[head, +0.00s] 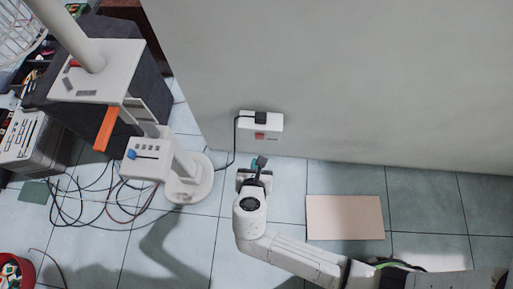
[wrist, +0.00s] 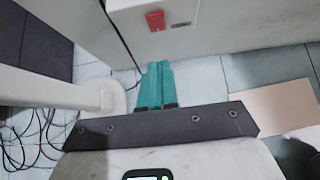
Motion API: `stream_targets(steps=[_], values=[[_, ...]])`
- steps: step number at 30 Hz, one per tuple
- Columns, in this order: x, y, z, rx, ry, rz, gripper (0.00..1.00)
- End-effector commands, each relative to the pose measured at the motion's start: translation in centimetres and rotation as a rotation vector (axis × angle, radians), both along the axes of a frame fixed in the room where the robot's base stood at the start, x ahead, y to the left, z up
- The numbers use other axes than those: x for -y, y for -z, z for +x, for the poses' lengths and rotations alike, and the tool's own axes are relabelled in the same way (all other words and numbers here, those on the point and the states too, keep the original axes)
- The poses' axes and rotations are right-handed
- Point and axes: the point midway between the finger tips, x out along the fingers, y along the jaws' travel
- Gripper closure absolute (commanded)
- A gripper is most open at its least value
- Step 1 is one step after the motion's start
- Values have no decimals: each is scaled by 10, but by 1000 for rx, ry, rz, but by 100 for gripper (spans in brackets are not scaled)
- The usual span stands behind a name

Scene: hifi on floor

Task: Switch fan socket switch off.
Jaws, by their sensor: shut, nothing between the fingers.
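The white fan socket (head: 276,124) sits low on the grey wall, with a black plug in it. Its red switch (head: 260,135) is on the lower part of the socket; it also shows at the top of the wrist view (wrist: 155,20). Which way the switch is set I cannot tell. My gripper (head: 261,162) is just below the socket, apart from it. In the wrist view its teal fingers (wrist: 157,84) are shut together and empty, pointing towards the wall below the switch.
A white fan stand with a round base (head: 188,180) stands left of my gripper. Loose cables (head: 100,205) lie on the tiles further left. A flat beige board (head: 345,217) lies on the floor at right. A red bucket (head: 14,272) is at lower left.

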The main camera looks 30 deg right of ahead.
Motion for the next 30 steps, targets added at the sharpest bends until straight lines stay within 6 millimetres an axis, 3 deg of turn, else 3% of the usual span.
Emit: stream_targets(steps=[1,11,18,30], values=[[5,11,7,1,3,0,100],[34,51,47,1,3,1,100],[51,42,71,1,1,1,100],[56,39,77,0,1,1,100]])
